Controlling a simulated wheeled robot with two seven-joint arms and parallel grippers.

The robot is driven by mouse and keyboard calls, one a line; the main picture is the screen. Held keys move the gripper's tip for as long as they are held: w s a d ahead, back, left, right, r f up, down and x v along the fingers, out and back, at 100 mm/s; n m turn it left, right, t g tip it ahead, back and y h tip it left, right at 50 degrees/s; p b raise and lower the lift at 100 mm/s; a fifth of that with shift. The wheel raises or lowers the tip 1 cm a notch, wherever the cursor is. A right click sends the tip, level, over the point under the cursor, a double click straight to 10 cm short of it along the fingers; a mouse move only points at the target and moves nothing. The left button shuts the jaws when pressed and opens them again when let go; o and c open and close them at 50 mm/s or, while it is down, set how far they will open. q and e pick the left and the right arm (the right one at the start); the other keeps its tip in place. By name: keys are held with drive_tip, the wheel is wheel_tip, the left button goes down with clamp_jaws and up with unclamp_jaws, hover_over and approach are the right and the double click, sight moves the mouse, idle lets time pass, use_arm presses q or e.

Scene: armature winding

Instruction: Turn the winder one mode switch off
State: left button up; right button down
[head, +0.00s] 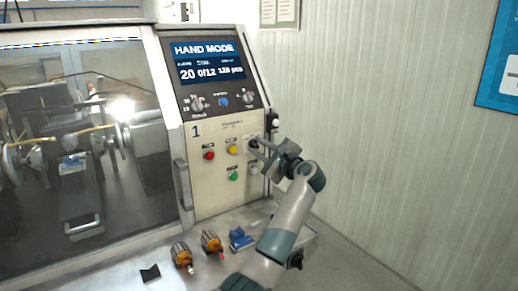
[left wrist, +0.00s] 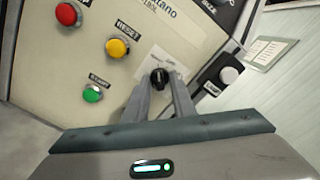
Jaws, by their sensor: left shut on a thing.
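The mode switch is a small black rotary knob (left wrist: 158,76) on a pale label plate, low on the beige panel marked 1. In the head view it is mostly hidden behind my fingertips. My left gripper (head: 256,146) reaches the panel's right side. In the left wrist view the fingers of my left gripper (left wrist: 160,86) stand on either side of the knob and are shut on it. The display (head: 208,62) above reads HAND MODE. My right gripper is not in view.
Red (head: 209,155), yellow (head: 232,149) and green (head: 233,175) buttons sit left of the knob. A white button (left wrist: 229,75) on a black box is to its right. Orange-and-black armatures (head: 211,242) and blue parts (head: 241,238) lie on the bench. A corrugated wall is at right.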

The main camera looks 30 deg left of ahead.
use_arm(q)
drive_tip(key=shift+f+m+b, duration=0.3)
drive_tip(key=shift+m+b, duration=0.4)
drive_tip(key=shift+b, duration=0.9)
drive_tip(key=shift+m+b, duration=0.6)
drive_tip(key=shift+b, duration=0.05)
drive_tip(key=shift+r+m, duration=0.2)
drive_tip(key=shift+m, duration=2.1)
drive_tip(key=shift+r+m, duration=0.1)
drive_tip(key=shift+m, duration=0.7)
drive_tip(key=o, duration=0.7)
